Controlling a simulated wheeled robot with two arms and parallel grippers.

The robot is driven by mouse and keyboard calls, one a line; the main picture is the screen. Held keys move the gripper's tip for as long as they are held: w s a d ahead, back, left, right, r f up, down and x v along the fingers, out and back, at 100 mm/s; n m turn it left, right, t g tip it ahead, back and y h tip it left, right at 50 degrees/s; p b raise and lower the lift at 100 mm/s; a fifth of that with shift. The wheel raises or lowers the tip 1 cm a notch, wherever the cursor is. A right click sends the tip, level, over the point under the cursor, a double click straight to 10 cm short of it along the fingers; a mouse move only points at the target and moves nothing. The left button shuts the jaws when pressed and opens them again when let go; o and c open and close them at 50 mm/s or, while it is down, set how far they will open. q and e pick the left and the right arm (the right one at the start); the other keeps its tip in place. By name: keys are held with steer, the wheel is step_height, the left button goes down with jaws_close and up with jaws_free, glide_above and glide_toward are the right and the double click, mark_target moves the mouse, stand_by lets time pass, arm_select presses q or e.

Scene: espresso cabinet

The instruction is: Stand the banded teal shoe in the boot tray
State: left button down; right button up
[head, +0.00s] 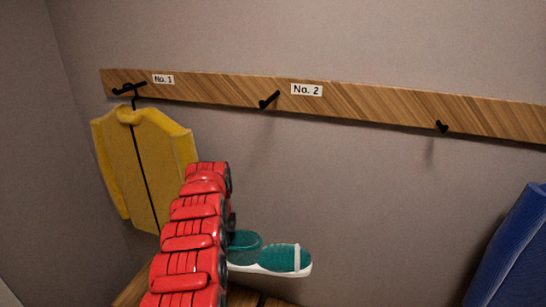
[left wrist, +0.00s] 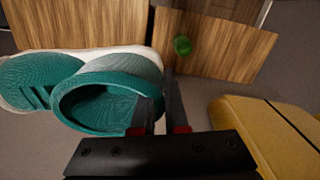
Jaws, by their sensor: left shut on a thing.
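The banded teal shoe (head: 276,258) shows at the lower middle of the head view, with a white sole and a pale band across its toe. My red left arm hides its heel end. In the left wrist view the shoe (left wrist: 120,76) fills the left side, its dark opening facing the camera. My left gripper (left wrist: 163,108) is shut on the shoe's wall at the collar, at the heel end. My left gripper's fingers are hidden behind the arm in the head view. I cannot make out a boot tray in either view. My right gripper is not in view.
A yellow coat (head: 150,165) hangs on the left hook of a wooden rail (head: 380,112); two more hooks are bare. A blue item (head: 512,250) is at right. Wooden panels (left wrist: 220,35), one with a green knob (left wrist: 182,45), lie beyond the shoe.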

arm_select(q)
step_height(320, 180, up, 8)
steer(key=s+a, duration=0.2)
steer(key=a, duration=0.1)
steer(key=shift+s+n, duration=0.15)
steer(key=shift+n, duration=0.15)
steer(key=shift+d, duration=0.15)
